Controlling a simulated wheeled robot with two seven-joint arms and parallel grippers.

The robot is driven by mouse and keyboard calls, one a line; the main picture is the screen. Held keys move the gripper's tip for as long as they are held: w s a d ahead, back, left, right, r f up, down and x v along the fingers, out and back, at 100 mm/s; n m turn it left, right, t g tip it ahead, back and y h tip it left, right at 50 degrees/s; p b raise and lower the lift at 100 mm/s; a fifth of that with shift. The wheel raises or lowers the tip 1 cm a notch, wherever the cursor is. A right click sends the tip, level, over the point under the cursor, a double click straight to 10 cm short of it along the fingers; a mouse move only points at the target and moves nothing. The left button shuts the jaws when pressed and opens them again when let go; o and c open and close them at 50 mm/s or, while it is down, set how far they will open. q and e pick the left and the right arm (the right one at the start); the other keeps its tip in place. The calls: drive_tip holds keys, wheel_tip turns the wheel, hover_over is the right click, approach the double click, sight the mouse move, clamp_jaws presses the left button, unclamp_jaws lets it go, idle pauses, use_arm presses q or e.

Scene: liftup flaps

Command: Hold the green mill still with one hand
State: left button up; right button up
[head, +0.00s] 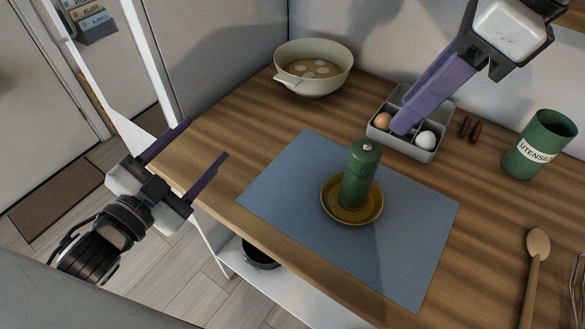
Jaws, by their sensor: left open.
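The green mill (361,178) stands upright in a yellow-brown dish (335,212) on a blue mat (284,187). Nothing touches the mill.
A brown egg (383,121) and a white egg (425,139) sit in the tray. A pale pot (313,68) stands at the back. A green utensil holder (540,144) and wooden spoon (536,262) are at the right. The mat around the dish is clear.

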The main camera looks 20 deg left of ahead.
use_arm(q)
drive_tip(key=w+d+r+g+h, duration=0.2)
drive_tip(key=d+h, duration=0.5)
drive_tip(key=d, duration=0.7)
drive_tip(key=m+g+h, duration=0.1)
drive_tip(key=g+h, duration=0.3)
drive_tip(key=h, duration=0.1)
approach(349, 167)
drive_tip(key=x, duration=0.6)
drive_tip(key=shift+d, duration=0.1)
drive_tip(key=x, duration=1)
drive_tip(key=shift+w, duration=0.2)
drive_tip(key=shift+f, duration=0.1)
drive_tip(key=c, duration=1.2)
drive_tip(key=shift+c, duration=0.2)
